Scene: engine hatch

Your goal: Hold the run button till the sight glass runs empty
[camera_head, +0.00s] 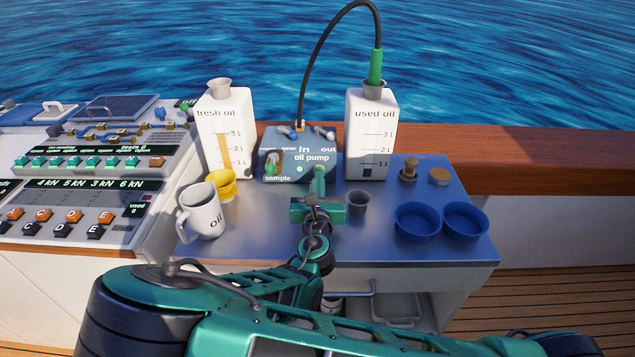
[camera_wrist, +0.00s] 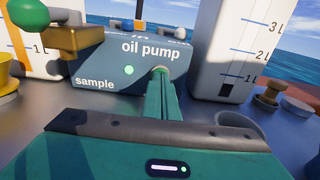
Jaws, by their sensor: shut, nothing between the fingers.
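The blue-grey oil pump (camera_head: 300,158) stands at the back of the metal bench, with a green light (camera_wrist: 129,70) lit on its front. My gripper (camera_head: 319,180) is shut and empty. In the wrist view its fingertips (camera_wrist: 161,78) meet the pump's front at a round ringed button (camera_wrist: 159,69); they hide most of it, and I cannot tell how far it is pressed. No sight glass is labelled. The fresh oil can (camera_head: 226,125) shows an amber strip up to about 3 L. The used oil can (camera_head: 370,135) shows a dark strip near 1 L.
A green-knobbed lever (camera_wrist: 28,15) sits at the pump's left. A black hose (camera_head: 318,50) arches from the pump to the used oil can. A white mug (camera_head: 201,212), yellow cup (camera_head: 222,183), grey cup (camera_head: 357,202) and two blue bowls (camera_head: 417,222) stand on the bench.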

